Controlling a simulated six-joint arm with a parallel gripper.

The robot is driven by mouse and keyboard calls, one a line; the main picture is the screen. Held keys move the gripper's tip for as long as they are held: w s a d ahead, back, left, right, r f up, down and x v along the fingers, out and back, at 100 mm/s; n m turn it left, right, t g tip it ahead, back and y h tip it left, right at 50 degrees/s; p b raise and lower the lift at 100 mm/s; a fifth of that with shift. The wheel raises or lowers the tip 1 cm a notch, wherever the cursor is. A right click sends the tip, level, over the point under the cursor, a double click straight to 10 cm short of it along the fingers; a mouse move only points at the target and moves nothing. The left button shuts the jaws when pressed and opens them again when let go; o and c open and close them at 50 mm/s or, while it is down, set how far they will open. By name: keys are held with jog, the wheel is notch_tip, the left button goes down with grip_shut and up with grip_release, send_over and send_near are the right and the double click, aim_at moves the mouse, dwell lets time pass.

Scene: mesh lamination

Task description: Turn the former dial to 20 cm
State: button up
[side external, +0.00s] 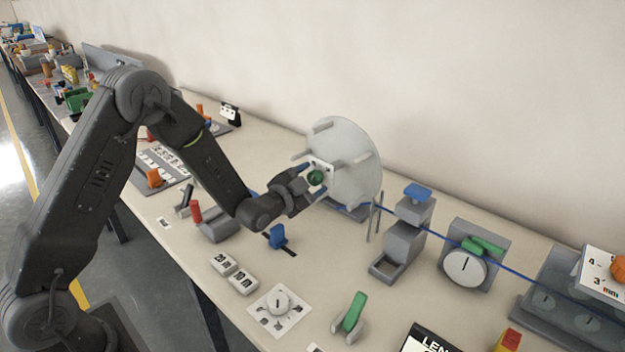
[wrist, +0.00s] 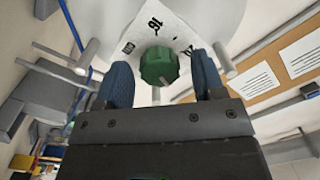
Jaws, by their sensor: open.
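The former dial is a green knob (side external: 316,178) on a white plate at the middle of a large pale disc (side external: 350,150), which stands upright on the bench. In the wrist view the green knob (wrist: 159,66) shows in front of a white label (wrist: 165,28) with black numbers, one reading like 16. The other markings are partly cut off or hard to read, and I cannot tell the knob's setting. My gripper (side external: 302,184) is at the disc's face. Its blue fingers (wrist: 160,72) are open, one on each side of the knob, with visible gaps in the wrist view.
Pegs (wrist: 88,52) stick out of the disc around the knob. A grey stand with a blue top (side external: 416,195) and a blue line lie to the right. A white dial (side external: 464,268), a small blue lever (side external: 278,235) and a green lever (side external: 354,310) stand on the bench.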

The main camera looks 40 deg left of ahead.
jog(key=shift+w, duration=0.45)
jog(key=c, duration=0.9)
